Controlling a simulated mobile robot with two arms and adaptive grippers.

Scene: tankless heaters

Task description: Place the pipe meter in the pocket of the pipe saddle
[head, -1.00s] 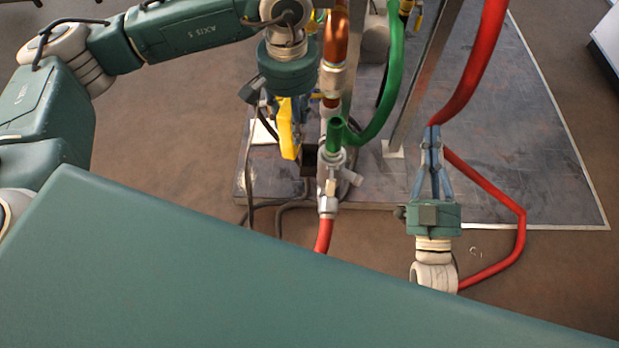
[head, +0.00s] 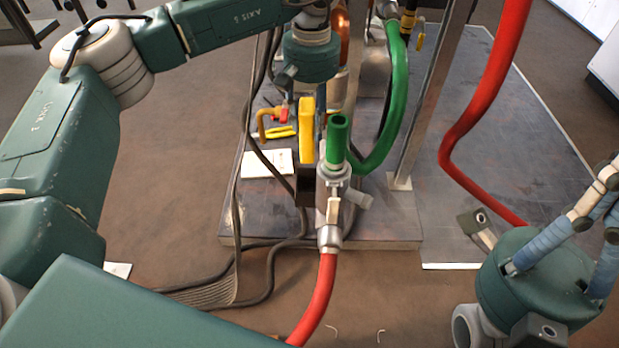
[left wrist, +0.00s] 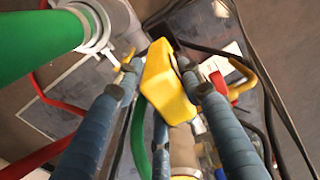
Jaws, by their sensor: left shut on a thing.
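The pipe meter (head: 306,128) is a yellow block, held upright in front of the pipes in the head view. My left gripper (left wrist: 158,70) is shut on it; in the left wrist view the yellow meter (left wrist: 165,88) sits between the two blue fingers. In the head view the arm's wrist partly hides the fingers. A dark box (head: 305,186), which looks like the pipe saddle, is on the left side of the pipe, just below the meter. Its pocket is not clearly visible. My right gripper (head: 597,200) is at the right edge, its fingertips partly cut off.
A green pipe (head: 338,135) stands close to the right of the meter, above a grey valve fitting (head: 334,185). A red hose (head: 320,300) runs below. Black cables (head: 240,190) hang at left. A white paper (head: 267,163) and yellow-red tools (head: 275,125) lie on the base plate.

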